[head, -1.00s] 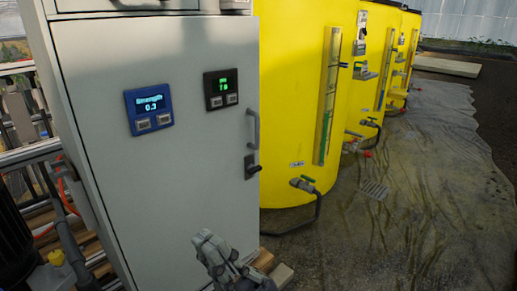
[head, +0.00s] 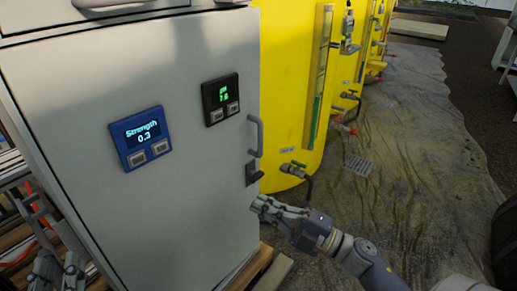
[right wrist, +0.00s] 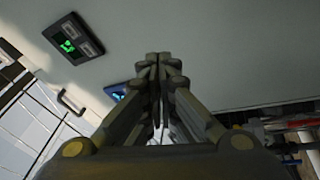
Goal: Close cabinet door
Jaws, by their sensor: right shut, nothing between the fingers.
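The grey cabinet door (head: 190,200) fills the left half of the head view, with a handle (head: 256,135) and a dark latch (head: 252,173) on its right edge. No gap shows along that edge, but I cannot tell whether it is fully closed. My right gripper (head: 260,205) is shut and empty, just below the latch by the door's lower right edge; contact is unclear. In the right wrist view its fingertips (right wrist: 159,60) are together before the pale door face (right wrist: 220,50). My left gripper (head: 59,268) is at the lower left, fingers apart, beside the cabinet.
The door carries a blue display (head: 141,138) and a black display (head: 221,98). Yellow tanks (head: 285,90) with valves (head: 293,168) stand behind it to the right. Wood pieces (head: 262,270) lie under the cabinet. The floor sheet (head: 420,150) at right is largely clear.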

